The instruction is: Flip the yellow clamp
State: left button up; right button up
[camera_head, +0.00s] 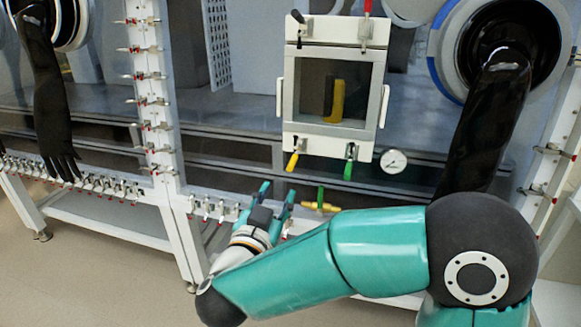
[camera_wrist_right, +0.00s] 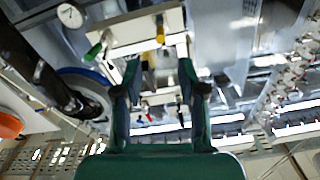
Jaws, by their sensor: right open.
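The yellow clamp (camera_head: 292,162) is at the lower left corner of the white framed door (camera_head: 337,140), its handle pointing down and slightly left. It also shows in the right wrist view (camera_wrist_right: 160,32), near the top. My right gripper (camera_head: 278,195) is open and empty, below the yellow clamp in the head view and apart from it in the picture. In the right wrist view its two fingers (camera_wrist_right: 160,78) are spread, with the yellow clamp beyond them. My left gripper is not in view.
A green clamp (camera_head: 349,168), a black clamp (camera_head: 297,16) and a red clamp (camera_head: 367,8) are at the door's other corners. A gauge (camera_head: 393,161) is right of the door. A brass valve with green handle (camera_head: 320,203) is right of my gripper. A black glove (camera_head: 480,130) hangs at right.

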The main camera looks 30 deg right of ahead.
aim_at(292, 164)
jog(key=x, duration=1.2)
jog(key=shift+w+d, duration=0.25)
jog(key=shift+f, duration=0.1)
grip_shut()
